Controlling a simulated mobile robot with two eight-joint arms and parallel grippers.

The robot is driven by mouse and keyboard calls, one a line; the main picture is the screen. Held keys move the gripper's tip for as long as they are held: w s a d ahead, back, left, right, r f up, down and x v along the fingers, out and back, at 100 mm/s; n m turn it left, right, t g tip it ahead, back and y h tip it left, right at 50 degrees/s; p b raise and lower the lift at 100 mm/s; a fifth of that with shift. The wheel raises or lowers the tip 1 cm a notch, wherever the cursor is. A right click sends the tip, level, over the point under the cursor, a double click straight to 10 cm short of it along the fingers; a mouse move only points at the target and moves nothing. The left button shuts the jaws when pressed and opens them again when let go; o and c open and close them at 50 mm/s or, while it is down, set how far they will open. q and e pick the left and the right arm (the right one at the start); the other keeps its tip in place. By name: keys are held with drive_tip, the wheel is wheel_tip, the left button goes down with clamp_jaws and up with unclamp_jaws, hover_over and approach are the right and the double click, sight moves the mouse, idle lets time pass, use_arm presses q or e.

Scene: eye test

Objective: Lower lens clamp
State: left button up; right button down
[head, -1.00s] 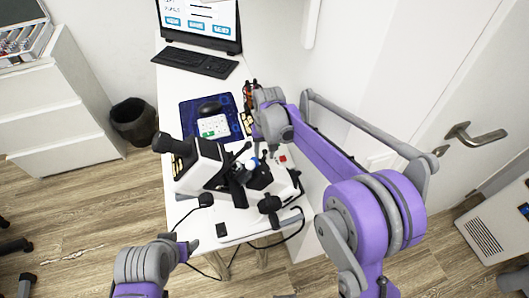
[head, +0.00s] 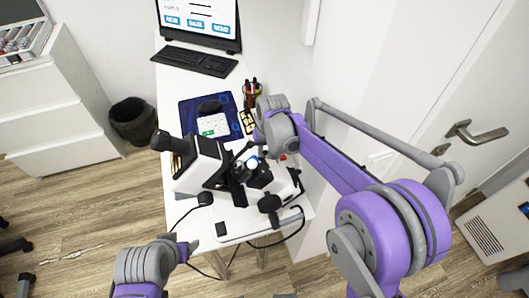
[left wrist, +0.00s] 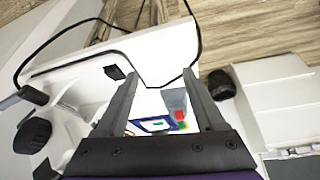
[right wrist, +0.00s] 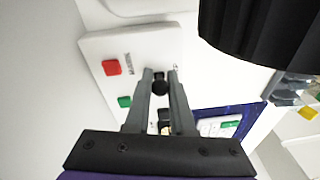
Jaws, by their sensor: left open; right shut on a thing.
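The lensmeter (head: 200,165), a white instrument with a black eyepiece and black knobs, stands on the white desk. Its side and black knobs also show in the left wrist view (left wrist: 35,135). My right gripper (right wrist: 160,82) is shut on a small round black knob (right wrist: 160,88), seemingly part of the lens clamp. In the head view its fingertips are hard to make out beside the black mechanism. A red button (right wrist: 111,67) and a green button (right wrist: 124,101) are on the white base. My left gripper (left wrist: 160,90) is open and empty near the desk's front edge.
A keyboard (head: 195,60) and monitor (head: 200,22) are at the back of the desk. A cable (head: 285,238) hangs at the front edge. A black bin (head: 133,125) stands left.

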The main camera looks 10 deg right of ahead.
drive_tip(key=c, duration=0.9)
unclamp_jaws()
drive_tip(key=shift+o, duration=0.2)
drive_tip(key=shift+r, duration=0.1)
wheel_tip(320, 180, up, 11)
drive_tip(key=s, duration=0.1)
drive_tip(key=shift+s+d+f+p, duration=0.15)
drive_tip(key=shift+d+f+p, duration=0.05)
drive_tip(key=shift+d+p, duration=0.2)
